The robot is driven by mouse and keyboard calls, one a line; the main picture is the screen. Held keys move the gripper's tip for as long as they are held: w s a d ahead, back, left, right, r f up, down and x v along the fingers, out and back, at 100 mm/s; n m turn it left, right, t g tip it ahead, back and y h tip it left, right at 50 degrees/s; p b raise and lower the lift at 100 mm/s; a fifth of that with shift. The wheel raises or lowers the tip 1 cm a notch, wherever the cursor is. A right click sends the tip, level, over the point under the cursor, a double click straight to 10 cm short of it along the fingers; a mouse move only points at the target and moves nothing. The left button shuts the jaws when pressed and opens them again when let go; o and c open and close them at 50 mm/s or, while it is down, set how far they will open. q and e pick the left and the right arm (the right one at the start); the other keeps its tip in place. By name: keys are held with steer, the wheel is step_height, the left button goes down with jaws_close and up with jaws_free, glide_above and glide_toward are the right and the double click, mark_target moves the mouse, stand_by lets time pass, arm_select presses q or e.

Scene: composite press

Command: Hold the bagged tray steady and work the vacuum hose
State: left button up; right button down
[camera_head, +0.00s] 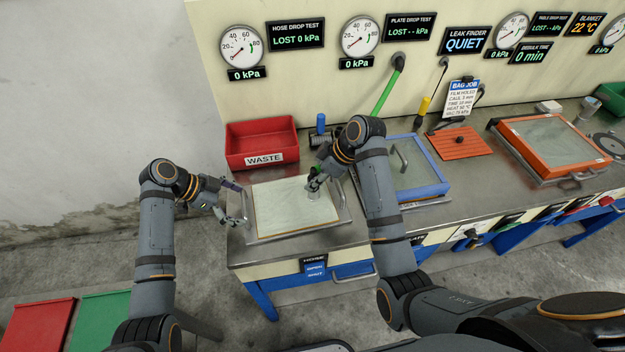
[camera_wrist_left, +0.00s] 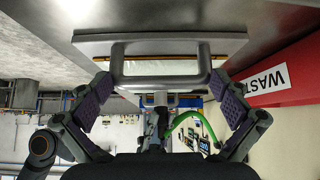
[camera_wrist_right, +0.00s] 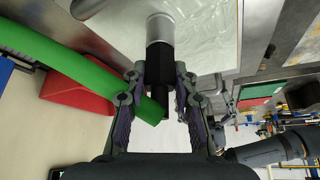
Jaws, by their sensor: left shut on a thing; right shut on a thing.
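The bagged tray (camera_head: 275,236), a flat plate with a pale greenish filmed panel, lies on the left end of the steel bench. My left gripper (camera_head: 241,216) is at its left side, shut on the tray's handle (camera_wrist_left: 160,48), with a finger at each end of the grip. My right gripper (camera_head: 314,180) is above the panel, shut on the black hose coupler (camera_wrist_right: 160,68). A silver fitting (camera_wrist_right: 159,28) stands below the coupler on the film. The green vacuum hose (camera_head: 387,92) runs up to a wall port; its lower part is partly hidden by my right arm.
A red waste bin (camera_head: 262,136) stands behind the tray. A blue-framed plate (camera_head: 432,190) is to the right, beyond my right arm. An orange-framed unit (camera_head: 555,145) is further right. Both the hose drop gauge (camera_head: 241,46) and the plate drop gauge (camera_head: 360,37) show 0 kPa.

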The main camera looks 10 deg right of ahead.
mark_target(314, 168)
arm_select(q)
steer(key=shift+s+f, duration=0.1)
steer(key=shift+f, duration=0.15)
arm_select(e)
steer(key=shift+a+r, duration=0.15)
arm_select(q)
steer(key=shift+a, duration=0.15)
steer(key=shift+c, duration=0.3)
arm_select(e)
steer(key=shift+r, duration=2.65)
